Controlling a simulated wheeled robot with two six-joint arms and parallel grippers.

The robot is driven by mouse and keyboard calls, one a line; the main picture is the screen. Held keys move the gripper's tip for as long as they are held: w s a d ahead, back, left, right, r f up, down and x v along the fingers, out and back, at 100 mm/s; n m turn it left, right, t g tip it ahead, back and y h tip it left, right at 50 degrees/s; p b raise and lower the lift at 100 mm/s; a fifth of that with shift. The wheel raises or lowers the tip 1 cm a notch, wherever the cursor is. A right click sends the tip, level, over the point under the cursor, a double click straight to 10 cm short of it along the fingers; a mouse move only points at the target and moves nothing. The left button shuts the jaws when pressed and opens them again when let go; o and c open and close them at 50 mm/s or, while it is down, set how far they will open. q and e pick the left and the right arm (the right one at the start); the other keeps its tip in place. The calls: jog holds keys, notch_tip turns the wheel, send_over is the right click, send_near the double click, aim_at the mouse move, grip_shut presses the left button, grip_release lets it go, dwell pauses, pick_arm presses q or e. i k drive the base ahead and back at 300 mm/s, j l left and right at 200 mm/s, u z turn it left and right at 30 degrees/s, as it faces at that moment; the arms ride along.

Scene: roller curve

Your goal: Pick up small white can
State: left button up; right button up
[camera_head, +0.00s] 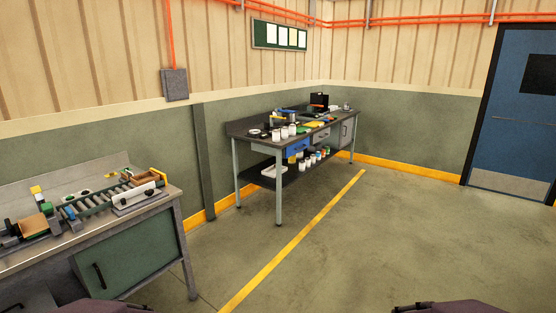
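Several small white cans (284,132) stand upright near the front edge of the far workbench top (262,141), toward its left end. More white cans (302,166) stand on that bench's lower shelf, among cans with coloured parts. They are small in the picture, and I cannot tell which one the task names. No gripper shows; only dark parts of my own body show at the bottom edge, well short of the far bench.
A near bench (150,207) with a roller conveyor (100,199), blocks and a green cabinet door (131,258) stands at left. A yellow floor line (293,240) runs toward the far bench. Open floor (390,235) lies at right, before a blue door (515,110).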

aim_at(284, 130)
jog(key=i, duration=4)
jog(key=i+z, duration=0.1)
jog(key=i, duration=0.9)
jog(key=i+j+z, duration=0.1)
jog(key=i, duration=0.9)
jog(key=j, duration=0.1)
